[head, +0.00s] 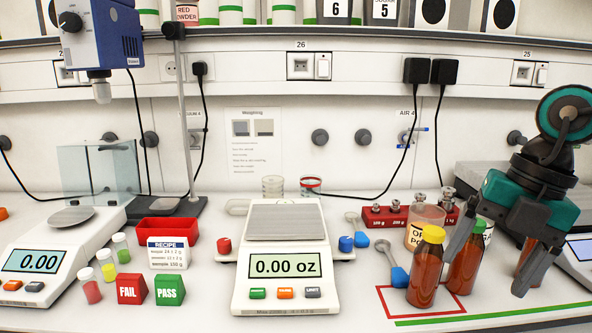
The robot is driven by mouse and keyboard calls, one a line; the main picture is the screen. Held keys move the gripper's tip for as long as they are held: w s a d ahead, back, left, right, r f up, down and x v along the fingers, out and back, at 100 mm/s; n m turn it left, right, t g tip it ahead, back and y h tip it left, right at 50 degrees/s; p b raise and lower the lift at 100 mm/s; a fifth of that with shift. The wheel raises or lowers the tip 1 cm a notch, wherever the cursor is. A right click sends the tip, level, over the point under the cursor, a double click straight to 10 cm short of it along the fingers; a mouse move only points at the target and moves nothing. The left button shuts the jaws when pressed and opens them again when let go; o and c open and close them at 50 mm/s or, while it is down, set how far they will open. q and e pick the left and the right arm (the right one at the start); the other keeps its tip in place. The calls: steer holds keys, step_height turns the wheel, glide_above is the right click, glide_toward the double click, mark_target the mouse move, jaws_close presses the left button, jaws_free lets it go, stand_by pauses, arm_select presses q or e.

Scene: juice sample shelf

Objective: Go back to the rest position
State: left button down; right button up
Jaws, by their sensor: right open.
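My right gripper (492,268) comes in from the right, its two dark fingers apart with tips pointing down. A brown-red bottle with a yellow cap (424,275) stands upright inside a red square outline (385,302) on the bench, left of the fingers. A second brown-red bottle (466,268) stands just right of it, between the fingers in the picture; its top is partly hidden by the gripper. I cannot tell whether a finger touches it. A third brown-red bottle (527,262) is partly hidden behind the right finger. My left gripper is not in view.
A scale reading 0.00 oz (284,266) stands mid-bench, its plate empty. Another scale (40,262), small vials, FAIL (130,290) and PASS (168,291) blocks and a red tray (167,230) are left. A blue scoop (397,274) and a weight block (385,218) are near the bottles.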

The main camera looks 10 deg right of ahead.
steer(key=w+a+f+m+t+y, duration=0.35)
steer(key=w+m+t+y, duration=0.25)
steer(key=t+y, duration=0.35)
steer(key=s+d+f+m+t+h, duration=0.2)
steer(key=d+f+m+h, duration=0.1)
steer(key=f+m+h, duration=0.5)
steer(key=s+d+f+m+t+h, duration=0.15)
steer(key=d+f+m+h, duration=0.25)
steer(key=f+m+h, duration=0.45)
steer(key=s+a+f+m+g+y, duration=0.2)
steer(key=s+a+f+g, duration=0.3)
steer(key=s+a, duration=0.25)
steer(key=s+a+f+m+g+y, duration=0.2)
steer(key=s+a+f+g+y, duration=0.25)
steer(key=s, duration=0.45)
steer(key=w+a+f+t, duration=0.3)
steer(key=w+f+t, duration=0.3)
steer(key=w+f, duration=0.2)
steer(key=shift+a+f+n, duration=0.3)
steer(key=shift+f+n, duration=0.05)
steer(key=shift+n, duration=0.1)
